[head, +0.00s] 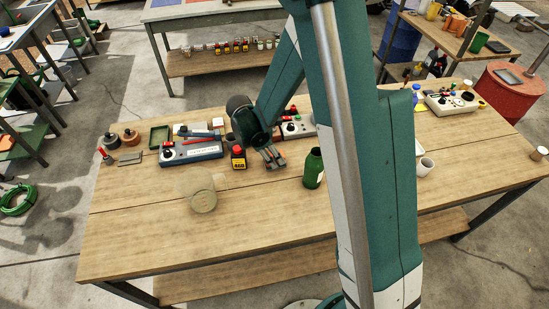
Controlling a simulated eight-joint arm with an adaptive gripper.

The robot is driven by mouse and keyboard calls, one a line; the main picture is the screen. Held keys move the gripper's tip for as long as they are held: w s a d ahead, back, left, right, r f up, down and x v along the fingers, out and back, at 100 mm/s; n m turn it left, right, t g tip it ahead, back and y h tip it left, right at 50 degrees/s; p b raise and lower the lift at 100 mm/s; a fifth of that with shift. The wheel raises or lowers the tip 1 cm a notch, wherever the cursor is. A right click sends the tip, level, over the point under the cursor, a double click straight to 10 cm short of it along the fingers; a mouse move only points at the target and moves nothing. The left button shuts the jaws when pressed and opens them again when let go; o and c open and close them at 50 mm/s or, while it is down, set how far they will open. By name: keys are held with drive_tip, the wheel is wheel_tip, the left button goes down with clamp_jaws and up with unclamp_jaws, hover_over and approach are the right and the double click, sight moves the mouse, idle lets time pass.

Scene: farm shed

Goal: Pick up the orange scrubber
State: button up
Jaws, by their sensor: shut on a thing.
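My gripper (274,163) is low over the middle of the wooden workbench (270,215), with its fingers pointing down toward the top. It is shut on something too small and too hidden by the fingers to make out. I cannot clearly see an orange scrubber on the bench. A small red, yellow and black block (238,158) stands just left of the gripper. A green bottle (314,169) stands upright to its right, apart from it.
Control boxes stand at left (191,152), behind the gripper (298,128) and at right (452,102). A white mug (425,167) is right of my arm. The bench's front middle is clear.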

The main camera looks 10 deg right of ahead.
drive_tip(key=shift+r, duration=5)
